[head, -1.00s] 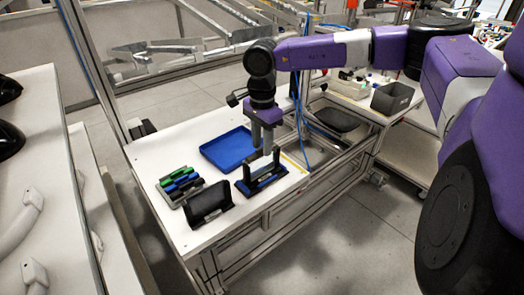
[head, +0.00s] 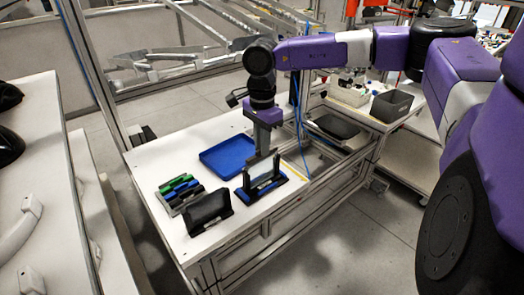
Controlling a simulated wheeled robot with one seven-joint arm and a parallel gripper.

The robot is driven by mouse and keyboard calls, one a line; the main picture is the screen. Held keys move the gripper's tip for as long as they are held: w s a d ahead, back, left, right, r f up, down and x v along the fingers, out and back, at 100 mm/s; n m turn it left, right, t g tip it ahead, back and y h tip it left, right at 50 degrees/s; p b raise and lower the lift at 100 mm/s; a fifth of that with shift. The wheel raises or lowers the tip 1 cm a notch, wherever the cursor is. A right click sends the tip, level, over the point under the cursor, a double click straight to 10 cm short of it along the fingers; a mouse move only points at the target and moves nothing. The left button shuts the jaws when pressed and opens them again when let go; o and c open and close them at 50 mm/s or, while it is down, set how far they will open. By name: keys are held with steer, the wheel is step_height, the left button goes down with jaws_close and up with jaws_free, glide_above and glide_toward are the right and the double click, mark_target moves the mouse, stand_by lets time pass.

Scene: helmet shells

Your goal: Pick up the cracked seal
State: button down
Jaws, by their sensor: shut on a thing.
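My gripper (head: 263,150) points down over the work table, at the top of a black stand with a blue part (head: 262,186). It is shut on a thin piece at this stand, which I take to be the cracked seal. The piece is mostly hidden by the fingers and the stand, and any crack is too small to see. I cannot tell whether the piece is clear of the stand.
A blue tray (head: 228,157) lies behind and left of the stand. A black angled holder (head: 208,211) and a rack with green, blue and dark pieces (head: 180,190) stand left on the white table (head: 150,158). A grey bin (head: 391,106) sits back right.

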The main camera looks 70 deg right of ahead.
step_height(320, 180, up, 18)
steer(key=shift+b, duration=0.4)
